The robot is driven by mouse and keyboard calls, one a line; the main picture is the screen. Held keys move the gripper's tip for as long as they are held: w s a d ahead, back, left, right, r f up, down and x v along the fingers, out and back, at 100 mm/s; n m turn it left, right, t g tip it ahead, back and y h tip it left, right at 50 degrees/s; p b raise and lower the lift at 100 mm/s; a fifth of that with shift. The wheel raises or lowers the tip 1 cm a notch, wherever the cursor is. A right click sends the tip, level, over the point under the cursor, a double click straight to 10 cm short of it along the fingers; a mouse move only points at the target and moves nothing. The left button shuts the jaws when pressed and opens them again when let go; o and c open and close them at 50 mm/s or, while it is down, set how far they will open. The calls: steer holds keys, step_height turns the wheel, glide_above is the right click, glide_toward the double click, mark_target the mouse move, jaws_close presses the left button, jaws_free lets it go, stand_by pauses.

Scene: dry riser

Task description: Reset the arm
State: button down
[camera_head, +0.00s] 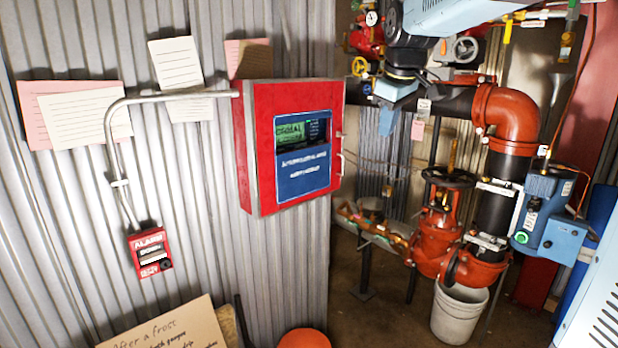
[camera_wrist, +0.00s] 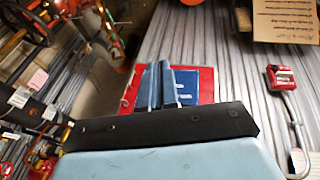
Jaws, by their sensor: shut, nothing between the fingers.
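My arm (camera_head: 450,16) reaches in from the top right of the head view, pale blue with dark joints. My gripper (camera_head: 387,128) hangs at its end, fingers pointing down, in front of the black pipe and right of the red alarm panel. In the wrist view my gripper (camera_wrist: 158,66) shows two blue fingers close together, shut and empty. They overlap the view of the red panel behind them. My gripper appears to touch nothing, though its distance from the pipe is hard to tell.
A red panel (camera_head: 256,150) with a screen is mounted on the corrugated wall, above a red alarm box (camera_head: 150,252). Red valves (camera_head: 437,235), a black and red riser (camera_head: 507,115) and a blue device (camera_head: 545,215) crowd the right. A white bucket (camera_head: 459,312) stands below.

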steer(key=s+d+f+m, duration=0.2)
steer(key=s+f+m, duration=0.1)
steer(key=s, duration=0.5)
steer(key=s+d+f+m, duration=0.2)
steer(key=s+f, duration=0.3)
steer(key=s, duration=0.4)
steer(key=s+d+f+m+t, duration=0.1)
steer(key=s+f+m, duration=0.3)
steer(key=s, duration=0.4)
steer(key=shift+s+d+f+h, duration=0.35)
steer(key=shift+d+f, duration=0.15)
steer(key=shift+d, duration=0.1)
steer(key=c, duration=1.8)
jaws_free()
